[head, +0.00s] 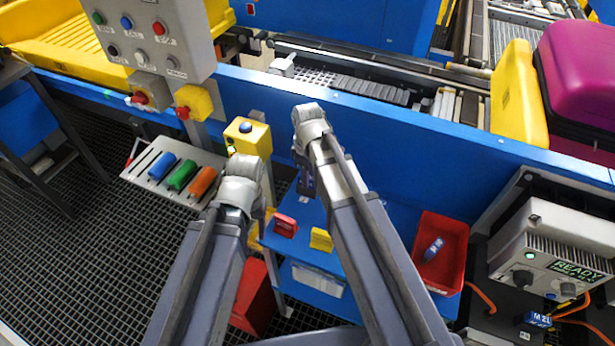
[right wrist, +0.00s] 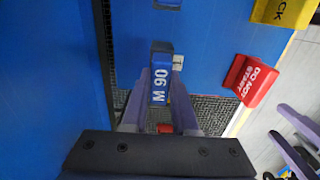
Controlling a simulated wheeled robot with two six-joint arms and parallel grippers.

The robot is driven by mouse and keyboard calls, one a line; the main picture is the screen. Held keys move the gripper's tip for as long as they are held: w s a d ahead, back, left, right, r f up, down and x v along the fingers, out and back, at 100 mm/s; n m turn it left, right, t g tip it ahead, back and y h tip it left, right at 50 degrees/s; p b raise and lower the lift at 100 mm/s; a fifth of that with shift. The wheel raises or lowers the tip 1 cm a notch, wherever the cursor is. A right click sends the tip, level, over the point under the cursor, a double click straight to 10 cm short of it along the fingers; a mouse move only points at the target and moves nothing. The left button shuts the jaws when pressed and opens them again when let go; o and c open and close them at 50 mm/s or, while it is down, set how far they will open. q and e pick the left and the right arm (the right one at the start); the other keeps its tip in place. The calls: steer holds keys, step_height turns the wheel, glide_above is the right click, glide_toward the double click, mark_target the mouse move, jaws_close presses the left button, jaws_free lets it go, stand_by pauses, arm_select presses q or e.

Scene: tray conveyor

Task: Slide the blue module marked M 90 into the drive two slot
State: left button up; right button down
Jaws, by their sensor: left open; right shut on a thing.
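The blue module marked M 90 (right wrist: 160,75) is in my right gripper (right wrist: 160,88), its white lettering facing the right wrist camera. The purple fingers are shut on it from both sides. In the head view my right gripper (head: 305,182) points down in front of the blue conveyor side, above the blue shelf; the module is hard to make out there. My left gripper (head: 262,212) is left of it, open, partly hidden by its own wrist. I cannot identify the drive two slot in either view. A drive unit (head: 560,240) with a green READY display stands at the right.
A red bin (head: 455,228) holds a blue piece (head: 434,249). A red tag (head: 285,226) and a yellow tag (head: 321,240) are on the blue shelf (head: 382,225). Another blue module (head: 538,320) and orange cables are at lower right. A control box (head: 150,35) is upper left.

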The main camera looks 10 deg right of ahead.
arm_select(q)
steer(key=shift+r, duration=0.2)
arm_select(e)
steer(key=shift+r, duration=0.25)
arm_select(q)
steer(key=shift+r+p, duration=2.4)
steer(key=shift+p, duration=0.2)
arm_select(e)
steer(key=shift+r, duration=2.4)
arm_select(q)
steer(key=shift+r+p, duration=1.95)
arm_select(e)
steer(key=shift+r, duration=1.95)
